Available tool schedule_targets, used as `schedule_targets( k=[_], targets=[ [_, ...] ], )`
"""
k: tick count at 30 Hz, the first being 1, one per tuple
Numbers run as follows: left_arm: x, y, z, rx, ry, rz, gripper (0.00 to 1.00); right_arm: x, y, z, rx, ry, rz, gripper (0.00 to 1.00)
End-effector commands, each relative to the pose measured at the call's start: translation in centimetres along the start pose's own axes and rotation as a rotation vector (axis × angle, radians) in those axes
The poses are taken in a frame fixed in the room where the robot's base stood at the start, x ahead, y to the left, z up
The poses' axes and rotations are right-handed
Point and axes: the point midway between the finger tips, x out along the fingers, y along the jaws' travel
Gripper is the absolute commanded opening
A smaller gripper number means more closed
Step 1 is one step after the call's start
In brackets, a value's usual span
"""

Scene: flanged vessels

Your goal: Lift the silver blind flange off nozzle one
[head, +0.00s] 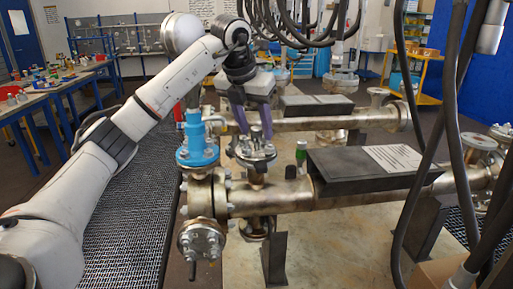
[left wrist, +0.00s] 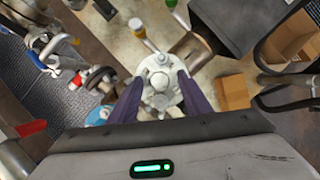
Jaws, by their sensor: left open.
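The silver blind flange (head: 257,150) sits level on top of a short upright nozzle (head: 256,172) on the near horizontal vessel (head: 270,197); I take this to be nozzle one. Bolts stand around its rim. My left gripper (head: 253,133) comes down from above with its two purple fingers apart, tips close over the flange. In the left wrist view the flange (left wrist: 161,80) lies between the open fingers (left wrist: 160,90), one on each side. I cannot tell whether the fingers touch it. My right gripper is not in view.
A blue valve (head: 197,143) stands just left of the flange. A green bottle (head: 301,151) and a dark box-shaped cover (head: 365,168) are to the right. A second vessel (head: 330,122) runs behind. Black cables (head: 445,130) hang at the right. A cardboard box (left wrist: 234,92) shows in the wrist view.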

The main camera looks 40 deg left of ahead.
Motion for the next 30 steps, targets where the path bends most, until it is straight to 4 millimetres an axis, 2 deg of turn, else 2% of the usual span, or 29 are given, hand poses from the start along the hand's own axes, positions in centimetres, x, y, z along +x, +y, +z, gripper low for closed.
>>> schedule_targets(
  k=[4, 12, 20, 30],
  targets=[
    [1.7, 0.1, 0.0, -0.001, 0.002, 0.001, 0.44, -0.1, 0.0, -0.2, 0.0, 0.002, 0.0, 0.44],
    [2.3, -0.1, -0.1, 0.002, 0.006, 0.0, 0.44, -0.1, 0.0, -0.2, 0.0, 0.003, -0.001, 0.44],
    [2.5, -0.4, -0.3, 0.006, 0.012, -0.003, 0.0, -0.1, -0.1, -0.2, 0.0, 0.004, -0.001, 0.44],
    [2.2, -0.3, -0.1, 0.004, 0.003, -0.005, 0.0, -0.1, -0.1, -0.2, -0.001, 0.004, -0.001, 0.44]
  ],
)
